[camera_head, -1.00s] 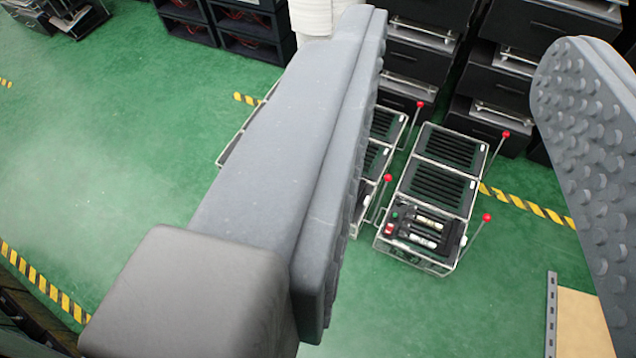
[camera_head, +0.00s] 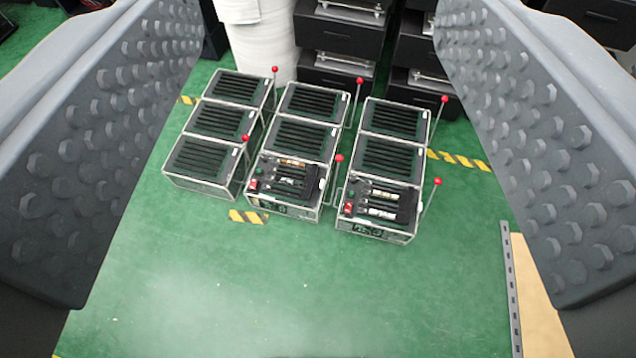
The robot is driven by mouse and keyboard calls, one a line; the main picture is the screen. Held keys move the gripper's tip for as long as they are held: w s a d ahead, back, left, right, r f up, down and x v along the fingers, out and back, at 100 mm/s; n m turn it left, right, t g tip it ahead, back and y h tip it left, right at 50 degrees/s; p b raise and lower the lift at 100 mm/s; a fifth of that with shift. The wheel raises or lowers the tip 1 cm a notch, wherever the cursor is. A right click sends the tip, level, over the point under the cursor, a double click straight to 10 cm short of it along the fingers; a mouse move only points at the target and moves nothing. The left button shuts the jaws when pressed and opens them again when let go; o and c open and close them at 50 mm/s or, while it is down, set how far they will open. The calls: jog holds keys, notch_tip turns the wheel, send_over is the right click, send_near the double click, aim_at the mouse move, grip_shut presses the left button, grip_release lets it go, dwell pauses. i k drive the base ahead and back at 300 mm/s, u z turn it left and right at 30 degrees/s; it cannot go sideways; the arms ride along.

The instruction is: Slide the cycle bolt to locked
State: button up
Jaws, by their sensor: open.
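My gripper (camera_head: 322,130) is open and empty, with one studded grey finger at each side of the view. Beyond and between the fingers, three rows of fixtures stand on the green floor: a left row (camera_head: 212,132), a middle row (camera_head: 297,140) and a right row (camera_head: 388,160). The front units of the middle and right rows carry a red switch, a green button and small bolt-like bars. Red-knobbed levers (camera_head: 437,182) rise at the rows' right sides. I cannot tell which part is the cycle bolt or its position; it is too small. The gripper touches nothing.
Black drawer units (camera_head: 340,45) and a white wrapped roll (camera_head: 258,42) stand behind the fixtures. Yellow-black tape (camera_head: 248,217) marks the floor. A tan panel with a grey slotted edge (camera_head: 512,285) lies at lower right. The green floor in front is clear.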

aim_at(313, 182)
jog(key=z, duration=0.3)
jog(key=i, duration=1.3)
jog(key=u, duration=0.4)
